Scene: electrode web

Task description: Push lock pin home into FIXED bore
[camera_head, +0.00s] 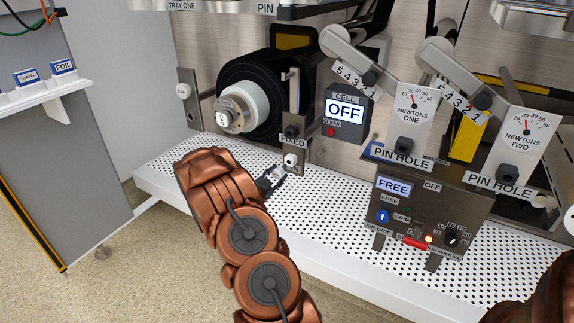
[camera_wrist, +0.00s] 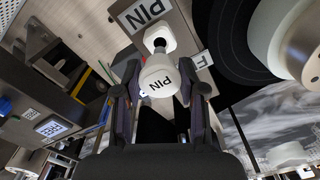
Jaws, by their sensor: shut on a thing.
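My gripper (camera_head: 273,178) is just in front of the grey FIXED plate (camera_head: 295,125) in the head view. In the wrist view my gripper (camera_wrist: 160,92) has its two dark fingers shut on the white head of the lock pin (camera_wrist: 158,78), marked PIN. The pin points at a white collar (camera_wrist: 159,36) on the plate, which I take for the FIXED bore. A dark tip or hole shows between head and collar. I cannot tell whether the tip is inside the bore. The collar also shows in the head view (camera_head: 291,160), just beyond my fingers.
A black roll with a white core (camera_head: 243,106) stands left of the plate. A CELL box (camera_head: 344,113) reading OFF and a control panel (camera_head: 427,207) reading FREE are to the right. The perforated white shelf (camera_head: 325,225) is mostly clear between my arm and the panel.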

